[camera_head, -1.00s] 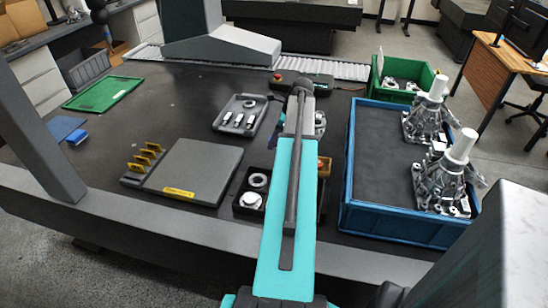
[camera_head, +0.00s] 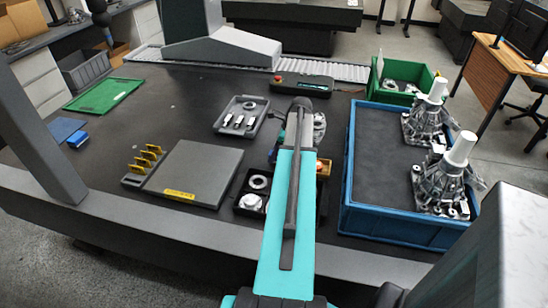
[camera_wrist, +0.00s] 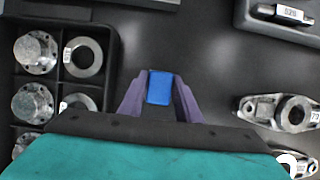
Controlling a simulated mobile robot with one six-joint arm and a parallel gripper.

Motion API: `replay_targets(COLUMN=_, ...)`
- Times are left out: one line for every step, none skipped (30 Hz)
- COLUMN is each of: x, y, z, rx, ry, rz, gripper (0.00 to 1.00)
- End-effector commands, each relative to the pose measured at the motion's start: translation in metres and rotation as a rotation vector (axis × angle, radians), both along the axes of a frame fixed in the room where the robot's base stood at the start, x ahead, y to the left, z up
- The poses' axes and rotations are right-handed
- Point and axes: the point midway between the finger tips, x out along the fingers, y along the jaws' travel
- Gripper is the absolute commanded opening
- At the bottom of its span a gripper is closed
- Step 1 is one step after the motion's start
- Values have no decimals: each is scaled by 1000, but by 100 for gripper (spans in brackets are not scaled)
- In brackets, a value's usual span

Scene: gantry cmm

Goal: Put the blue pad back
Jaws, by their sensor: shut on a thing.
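A small blue pad (camera_wrist: 159,88) is held between the purple fingertips of my gripper (camera_wrist: 159,100) in the wrist view. The gripper is shut on it, with the dark tabletop around and beyond it. In the head view my arm hides the pad and most of the gripper. At the far left of the table lie a flat blue sheet (camera_head: 62,129) and a small blue block (camera_head: 77,138) at its edge.
A black compartment box (camera_wrist: 103,12) with rings and flanged parts is left of the gripper. Metal fittings (camera_wrist: 262,108) lie to its right. A grey tray (camera_head: 222,126), grey plate (camera_head: 197,166) and large blue crate (camera_head: 347,190) surround the arm. The left-middle table is clear.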

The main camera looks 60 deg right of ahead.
Motion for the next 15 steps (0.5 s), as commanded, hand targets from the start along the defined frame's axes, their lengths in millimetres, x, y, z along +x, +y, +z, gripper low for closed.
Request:
replay_targets(x=0, y=0, z=-6, rx=1, ry=0, rz=0, gripper=10)
replay_targets(x=0, y=0, z=-8, rx=1, ry=0, rz=0, gripper=10)
replay_targets(x=0, y=0, z=-12, rx=0, ry=0, rz=0, gripper=10)
replay_targets(x=0, y=0, z=-14, rx=0, ry=0, rz=0, gripper=10)
replay_targets(x=0, y=0, z=-16, rx=0, ry=0, rz=0, gripper=10)
replay_targets(x=0, y=0, z=-18, rx=0, ry=0, rz=0, gripper=10)
replay_targets(x=0, y=0, z=-19, rx=0, ry=0, rz=0, gripper=10)
replay_targets(x=0, y=0, z=-19, rx=0, ry=0, rz=0, gripper=10)
replay_targets(x=0, y=0, z=-19, rx=0, ry=0, rz=0, gripper=10)
replay_targets(x=0, y=0, z=-19, rx=0, ry=0, rz=0, gripper=10)
replay_targets(x=0, y=0, z=-19, rx=0, ry=0, rz=0, gripper=10)
replay_targets(x=0, y=0, z=-19, rx=0, ry=0, rz=0, gripper=10)
replay_targets(x=0, y=0, z=-19, rx=0, ry=0, rz=0, gripper=10)
replay_targets(x=0, y=0, z=-19, rx=0, ry=0, rz=0, gripper=10)
replay_targets(x=0, y=0, z=-19, rx=0, ry=0, rz=0, gripper=10)
